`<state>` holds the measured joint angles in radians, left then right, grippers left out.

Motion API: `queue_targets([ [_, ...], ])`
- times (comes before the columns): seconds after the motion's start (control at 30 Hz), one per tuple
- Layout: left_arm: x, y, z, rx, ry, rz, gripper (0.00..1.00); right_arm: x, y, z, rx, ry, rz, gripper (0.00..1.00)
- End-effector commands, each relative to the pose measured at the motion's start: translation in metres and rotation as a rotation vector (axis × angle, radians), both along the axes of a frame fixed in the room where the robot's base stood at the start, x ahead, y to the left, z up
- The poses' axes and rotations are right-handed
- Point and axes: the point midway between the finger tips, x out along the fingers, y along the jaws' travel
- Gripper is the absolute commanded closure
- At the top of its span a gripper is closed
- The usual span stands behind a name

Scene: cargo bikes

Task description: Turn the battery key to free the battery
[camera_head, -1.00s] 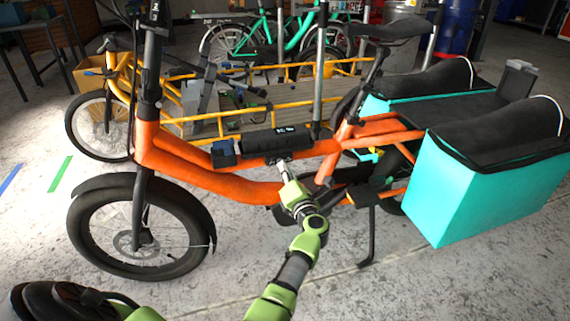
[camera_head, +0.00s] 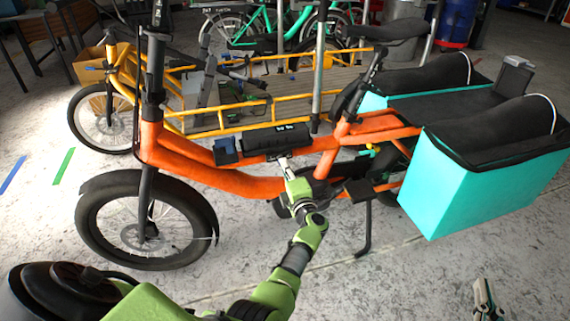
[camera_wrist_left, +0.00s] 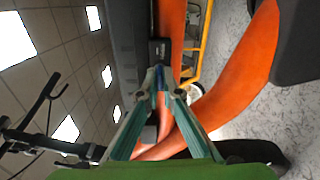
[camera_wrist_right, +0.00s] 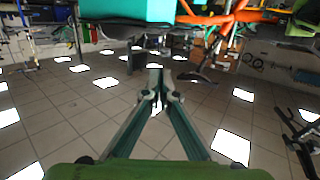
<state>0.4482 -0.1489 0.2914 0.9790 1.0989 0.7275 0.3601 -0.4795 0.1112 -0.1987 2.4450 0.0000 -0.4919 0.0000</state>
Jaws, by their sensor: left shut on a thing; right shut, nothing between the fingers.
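The black battery (camera_head: 262,140) sits on the orange cargo bike's frame (camera_head: 190,172); it also shows in the left wrist view (camera_wrist_left: 124,40). My left gripper (camera_head: 284,163) reaches the battery's lower side. In the left wrist view its fingertips (camera_wrist_left: 160,88) are closed on a small blue piece at a dark block (camera_wrist_left: 159,50) beside the battery, which looks like the key. The key's turn angle is hard to tell, as the fingers cover most of it. My right gripper (camera_head: 484,290) is low at the right, away from the bike, shut and empty; its fingertips (camera_wrist_right: 160,92) meet in the right wrist view.
A dark blue box (camera_head: 225,150) sits at the battery's front end. Turquoise side bags (camera_head: 470,185) hang at the bike's rear. A yellow cargo bike (camera_head: 210,130) stands close behind. The concrete floor (camera_head: 400,280) in front is clear.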

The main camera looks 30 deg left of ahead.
Motion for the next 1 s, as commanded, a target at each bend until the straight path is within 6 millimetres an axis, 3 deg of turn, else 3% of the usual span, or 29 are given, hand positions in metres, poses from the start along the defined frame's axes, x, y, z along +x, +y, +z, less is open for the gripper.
queue_targets([
  [0.3,0.000,0.000,0.000,0.053,0.064,-0.001,1.00,-0.009,-0.007,-0.032,-0.038,0.150,-0.010,1.00],
  [0.77,0.000,0.000,0.000,0.063,0.074,-0.001,1.00,-0.011,-0.008,-0.037,-0.043,0.172,-0.012,1.00],
  [0.87,0.000,0.000,0.000,0.063,0.074,-0.001,0.78,-0.011,-0.008,-0.037,-0.043,0.172,-0.012,1.00],
  [1.0,0.000,0.000,0.000,0.062,0.073,-0.001,0.78,-0.011,-0.008,-0.037,-0.043,0.172,-0.012,1.00],
])
